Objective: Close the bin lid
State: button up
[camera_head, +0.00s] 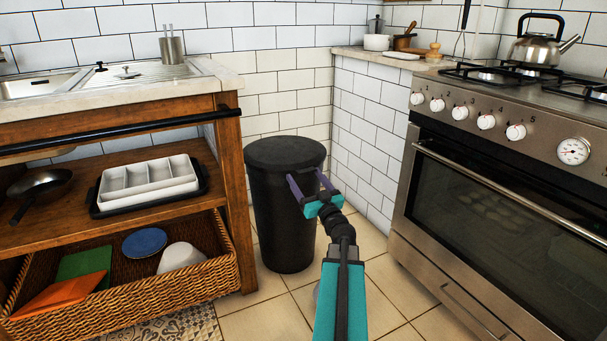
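The black round bin (280,230) stands on the floor in the corner between the wooden counter and the oven. Its dark lid (284,152) lies flat over the top and looks down on the rim. My gripper (306,177) is in front of the bin's upper right side, just below the lid's edge. Its two purple fingers are spread apart with nothing seen between them. I cannot tell whether the fingertips touch the bin or lid.
The wooden counter (232,185) with open shelf and wicker basket (130,305) stands close on the left. The steel oven (490,200) is on the right. White tiled walls are behind the bin. Tiled floor (270,315) is clear in front.

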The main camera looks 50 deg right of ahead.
jog(key=p+v, duration=1)
jog(key=v, duration=0.1)
jog(key=shift+s+r, duration=0.3)
jog(key=shift+r, duration=0.05)
jog(key=shift+a, duration=0.15)
dwell(0.6)
